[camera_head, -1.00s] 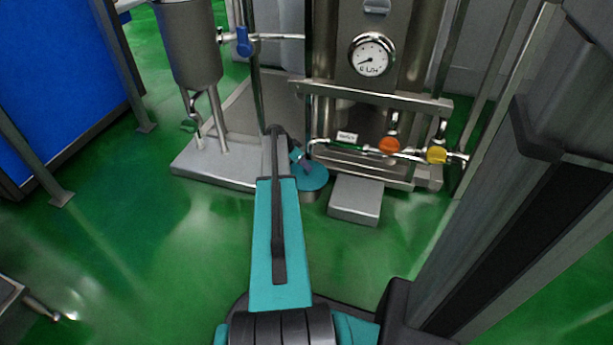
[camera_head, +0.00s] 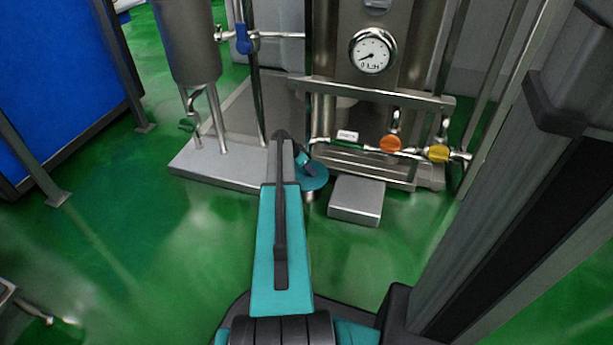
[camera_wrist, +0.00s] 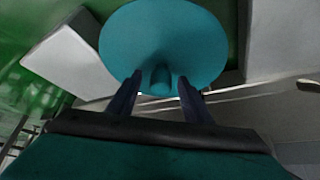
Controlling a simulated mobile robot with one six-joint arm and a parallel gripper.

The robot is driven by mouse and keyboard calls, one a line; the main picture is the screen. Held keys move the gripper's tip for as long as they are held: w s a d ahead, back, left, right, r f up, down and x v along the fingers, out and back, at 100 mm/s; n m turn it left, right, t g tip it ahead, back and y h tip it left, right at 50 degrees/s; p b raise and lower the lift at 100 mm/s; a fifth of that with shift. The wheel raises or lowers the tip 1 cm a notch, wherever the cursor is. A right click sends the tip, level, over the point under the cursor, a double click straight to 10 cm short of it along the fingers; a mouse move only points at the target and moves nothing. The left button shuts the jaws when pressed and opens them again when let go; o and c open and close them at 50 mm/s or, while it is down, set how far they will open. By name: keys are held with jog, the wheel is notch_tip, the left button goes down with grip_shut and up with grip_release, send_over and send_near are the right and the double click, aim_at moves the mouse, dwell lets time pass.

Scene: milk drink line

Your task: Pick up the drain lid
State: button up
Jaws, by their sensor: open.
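The drain lid (camera_wrist: 162,32) is a teal disc with a small knob (camera_wrist: 160,79) on it, seen large in the wrist view. In the head view the drain lid (camera_head: 315,178) shows in part at the end of my arm, low in front of the steel machine. My gripper (camera_wrist: 159,83) is open, its two dark fingers pointing at the lid. The knob lies between the fingertips in the picture, with a gap on each side. I cannot tell how far the fingertips are from the lid in depth. In the head view my arm hides the fingers and part of the lid.
A grey block (camera_head: 356,199) stands close to the right of the lid. A steel base plate (camera_head: 225,165) lies to the left. Behind are pipes with an orange valve (camera_head: 390,143), a yellow valve (camera_head: 438,153) and a gauge (camera_head: 371,51). Green floor in front is open.

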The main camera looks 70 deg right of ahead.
grip_shut()
dwell(0.3)
jog(key=shift+r, duration=0.15)
jog(key=shift+r+p, duration=1.15)
jog(key=shift+r, duration=0.5)
jog(key=shift+s+a+r, duration=0.1)
jog(key=shift+a+r, duration=0.05)
jog(key=shift+a, duration=0.2)
jog(key=s+a+r+p, duration=0.1)
jog(key=s+a+p, duration=0.3)
jog(key=a, duration=1)
jog(key=shift+s+a+p, duration=0.15)
jog(key=shift+s+p, duration=0.25)
jog(key=shift+s, duration=0.25)
jog(key=shift+r, duration=0.1)
